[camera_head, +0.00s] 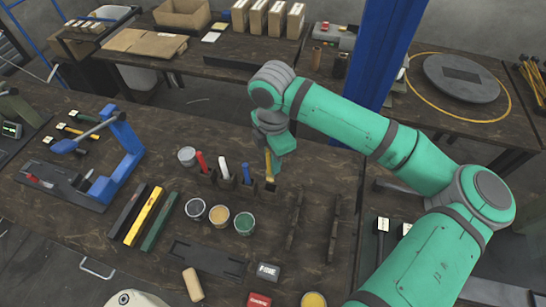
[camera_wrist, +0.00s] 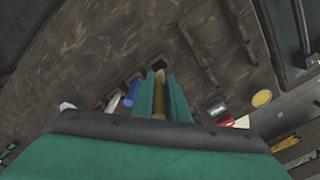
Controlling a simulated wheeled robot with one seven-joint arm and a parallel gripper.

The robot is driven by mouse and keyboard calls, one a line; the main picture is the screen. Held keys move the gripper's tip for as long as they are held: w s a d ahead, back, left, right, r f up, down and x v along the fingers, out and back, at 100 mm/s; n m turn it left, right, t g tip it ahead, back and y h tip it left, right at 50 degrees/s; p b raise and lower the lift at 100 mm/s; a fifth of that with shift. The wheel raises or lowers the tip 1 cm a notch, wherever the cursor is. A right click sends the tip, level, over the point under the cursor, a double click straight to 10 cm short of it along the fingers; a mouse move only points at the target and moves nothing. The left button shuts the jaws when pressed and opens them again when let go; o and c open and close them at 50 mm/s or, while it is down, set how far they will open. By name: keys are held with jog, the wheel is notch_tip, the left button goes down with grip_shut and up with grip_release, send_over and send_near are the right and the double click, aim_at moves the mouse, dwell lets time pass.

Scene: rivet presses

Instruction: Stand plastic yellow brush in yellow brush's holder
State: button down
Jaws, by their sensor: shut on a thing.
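The yellow brush (camera_head: 269,166) is upright at the right end of a row of brushes. My gripper (camera_head: 281,158) is shut on it. In the wrist view the yellow brush (camera_wrist: 159,96) shows between the two teal fingers of my gripper (camera_wrist: 160,92). The yellow brush's holder (camera_head: 269,187) is a small dark block on the table, directly under the brush. The brush's lower end meets the holder's top in the picture; how deep it sits inside I cannot tell.
A blue brush (camera_head: 246,173), a white brush (camera_head: 224,170) and a red brush (camera_head: 202,162) stand in dark holders to the left. Paint cans, one of them green (camera_head: 244,223), stand in front. Two dark rails (camera_head: 333,228) lie to the right. A blue press (camera_head: 112,160) stands left.

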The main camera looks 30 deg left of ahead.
aim_at(273, 180)
notch_tip(273, 180, down, 6)
jog(key=shift+f, duration=0.25)
dwell(0.6)
jog(key=shift+f, duration=1.7)
dwell(0.8)
jog(key=c, duration=1.7)
grip_release()
jog(key=shift+o, duration=0.2)
jog(key=shift+r, duration=0.1)
notch_tip(273, 180, up, 11)
jog(key=shift+s+f, duration=0.1)
jog(key=shift+f, duration=0.1)
